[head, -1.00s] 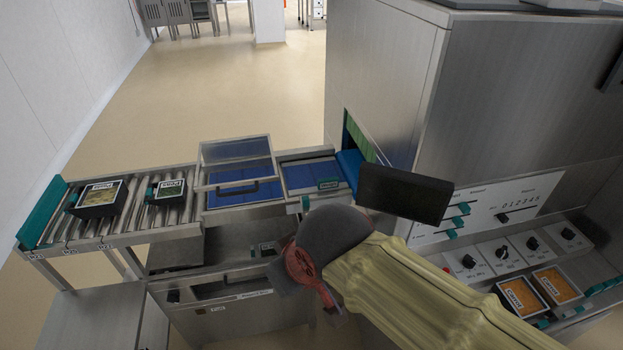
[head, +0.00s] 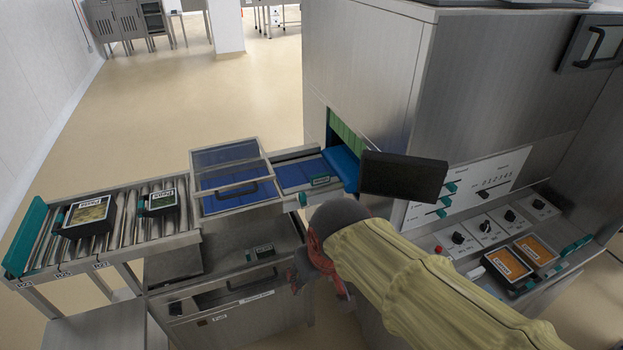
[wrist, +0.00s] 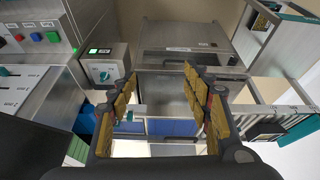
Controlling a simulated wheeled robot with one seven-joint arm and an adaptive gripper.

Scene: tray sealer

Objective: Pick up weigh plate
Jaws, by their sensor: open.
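The weigh plate, which I take to be the dark flat plate (head: 175,262), lies on the left of the steel bench below the conveyor in the head view. My gripper (head: 318,290) is to the right of it, at the right end of the bench, apart from the plate. In the wrist view my gripper (wrist: 165,110) is open, with nothing between its yellow-padded fingers. A grey surface shows beyond the fingers there; I cannot tell whether it is the plate or the bench top.
The roller conveyor (head: 120,250) carries two labelled trays. A clear-lidded cover (head: 232,175) stands over its blue belt. A small display unit (head: 262,250) sits on the bench. The sealer (head: 480,90) stands to the right, with a dark panel (head: 403,176) jutting beside my arm.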

